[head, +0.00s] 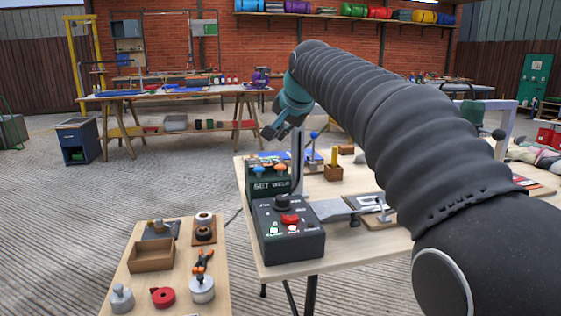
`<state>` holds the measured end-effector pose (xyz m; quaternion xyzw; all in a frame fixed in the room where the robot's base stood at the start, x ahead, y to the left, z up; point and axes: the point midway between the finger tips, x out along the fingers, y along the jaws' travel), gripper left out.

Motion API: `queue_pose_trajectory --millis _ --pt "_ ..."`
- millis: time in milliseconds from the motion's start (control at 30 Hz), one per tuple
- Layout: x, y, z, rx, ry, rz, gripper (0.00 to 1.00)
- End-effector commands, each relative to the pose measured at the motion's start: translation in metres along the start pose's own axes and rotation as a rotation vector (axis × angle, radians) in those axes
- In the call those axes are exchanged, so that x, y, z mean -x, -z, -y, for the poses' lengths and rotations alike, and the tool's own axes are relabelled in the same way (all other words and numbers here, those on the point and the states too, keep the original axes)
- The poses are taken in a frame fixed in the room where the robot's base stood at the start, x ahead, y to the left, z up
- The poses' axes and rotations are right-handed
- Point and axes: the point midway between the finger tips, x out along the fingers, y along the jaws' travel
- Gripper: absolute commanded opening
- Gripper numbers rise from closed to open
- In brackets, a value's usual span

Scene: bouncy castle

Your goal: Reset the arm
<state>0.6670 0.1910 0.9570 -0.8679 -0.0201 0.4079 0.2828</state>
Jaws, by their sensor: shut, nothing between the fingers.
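My arm, in a dark ribbed sleeve, reaches in from the lower right of the head view and bends down near the middle. My gripper (268,131) hangs at its end, dark and small in the picture, shut with nothing held. It is above the back left part of a wooden work table (290,268), apart from the things on it. A green box marked "SET WELD" (268,180) stands below it. A black control box (287,228) with a red button and small switches stands in front of that. My arm hides part of the table's right side.
A low wooden board (187,292) at lower left carries an open wooden box (152,256), tape rolls and small tools. A long bench (165,94) stands behind, with a blue cabinet (77,141) at its left.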

Motion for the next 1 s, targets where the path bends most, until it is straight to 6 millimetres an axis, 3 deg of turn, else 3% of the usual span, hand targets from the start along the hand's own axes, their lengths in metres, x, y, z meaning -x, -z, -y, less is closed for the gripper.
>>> queue_pose_trajectory --millis 467,567,667,767,1000 --pt "0.0 -0.001 -0.001 0.001 -0.001 0.0 0.0" --pt "0.005 -0.003 -0.009 0.011 -0.009 0.0 0.0" --pt "0.02 -0.012 -0.03 0.038 -0.032 0.002 0.0" --pt "0.039 -0.03 -0.064 0.082 -0.069 0.01 0.0" --pt "0.083 -0.093 -0.156 0.204 -0.161 0.043 0.0"
